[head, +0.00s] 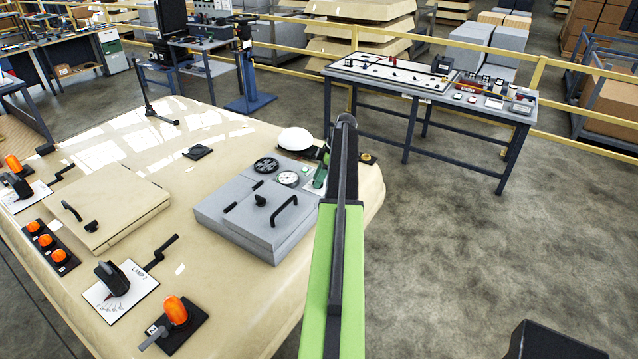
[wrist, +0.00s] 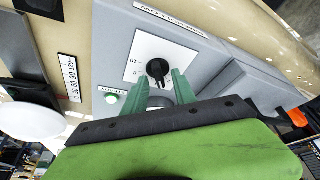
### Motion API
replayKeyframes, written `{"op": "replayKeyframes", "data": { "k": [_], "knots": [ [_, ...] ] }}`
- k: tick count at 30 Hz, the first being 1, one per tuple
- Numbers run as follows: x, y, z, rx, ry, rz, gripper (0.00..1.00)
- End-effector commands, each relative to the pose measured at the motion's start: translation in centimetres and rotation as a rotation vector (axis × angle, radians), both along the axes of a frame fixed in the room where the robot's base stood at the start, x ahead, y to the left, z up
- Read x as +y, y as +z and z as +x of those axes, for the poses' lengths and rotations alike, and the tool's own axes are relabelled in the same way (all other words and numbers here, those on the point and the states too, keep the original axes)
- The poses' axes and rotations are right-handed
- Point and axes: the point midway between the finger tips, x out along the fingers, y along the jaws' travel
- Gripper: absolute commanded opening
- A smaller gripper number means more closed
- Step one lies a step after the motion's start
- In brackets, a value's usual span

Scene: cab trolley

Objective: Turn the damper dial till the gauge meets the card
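In the wrist view a black pointer knob (wrist: 157,69) stands on a white scale plate (wrist: 160,55) on a grey panel; it looks like the damper dial. My gripper (wrist: 160,78) has its two green fingers apart, one at each side of the knob's lower end. I cannot tell whether they touch it. In the head view a round white gauge (head: 288,178) sits on the grey box beside a black round wheel (head: 266,165). Its needle is too small to read. I cannot make out the card for sure. My green arm hides part of the panel in the head view.
The grey box (head: 240,212) with its handled lid sits on the beige top (head: 190,245). A white dome (head: 296,140) stands behind the gauge.

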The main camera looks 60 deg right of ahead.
Motion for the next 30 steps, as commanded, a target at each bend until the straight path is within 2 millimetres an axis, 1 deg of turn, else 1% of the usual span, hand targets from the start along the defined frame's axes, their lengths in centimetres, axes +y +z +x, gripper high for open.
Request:
{"op": "replayKeyframes", "data": {
  "k": [2,9,17,22,28,29,30],
  "knots": [
    [-0.02,0.07,-0.03,0.0,0.0,0.0,0.31],
    [-0.04,0.08,-0.07,0.0,-0.001,0.0,0.0],
    [-0.06,0.07,-0.1,0.0,-0.002,0.001,0.0],
    [0.01,0.06,-0.17,0.0,-0.07,0.0,0.0],
    [-0.08,0.06,-0.15,0.001,-0.071,0.001,0.0],
    [-0.08,0.06,-0.15,0.001,-0.071,0.001,0.15],
    [-0.09,0.06,-0.17,0.001,-0.071,0.001,0.2]
  ]
}}
